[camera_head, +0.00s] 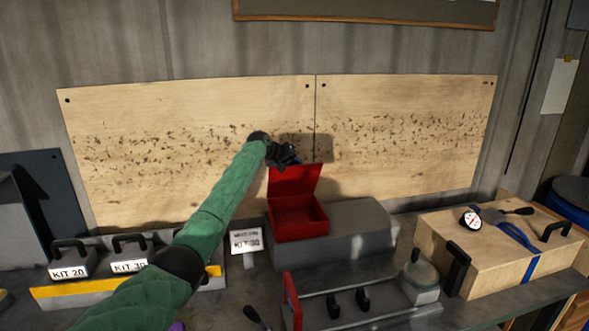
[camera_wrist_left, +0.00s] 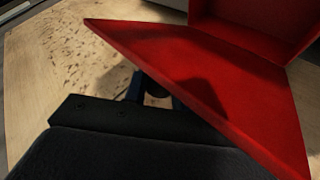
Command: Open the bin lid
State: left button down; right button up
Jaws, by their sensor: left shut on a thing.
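The red bin (camera_head: 298,222) sits on a grey block on the bench, in the middle of the head view. Its red lid (camera_head: 294,182) stands raised, tilted up at the back of the bin. My left gripper (camera_head: 287,155) is at the lid's top edge, with the green-sleeved arm reaching in from the lower left. In the left wrist view the lid (camera_wrist_left: 215,75) fills the upper right, and part of the bin (camera_wrist_left: 265,18) shows behind it. The left gripper is shut; its fingertips are partly hidden behind the lid there. My right gripper is not in view.
The grey block (camera_head: 352,232) extends right of the bin. Handled kit weights (camera_head: 72,262) sit at the left. A wooden box (camera_head: 490,262) with a dial gauge (camera_head: 470,220) stands at the right. A wooden panel (camera_head: 400,130) rises behind.

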pick_arm(q)
jog(key=shift+w+r, duration=0.1)
jog(key=shift+w, duration=0.2)
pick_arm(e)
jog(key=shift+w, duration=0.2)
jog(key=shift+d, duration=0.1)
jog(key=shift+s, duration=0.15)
pick_arm(q)
jog(key=c, duration=1.5)
grip_release()
jog(key=shift+c, duration=0.2)
jog(key=o, duration=0.4)
jog(key=shift+w, duration=0.1)
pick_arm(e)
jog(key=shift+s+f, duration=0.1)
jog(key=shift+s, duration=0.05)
pick_arm(q)
jog(key=shift+a, duration=0.1)
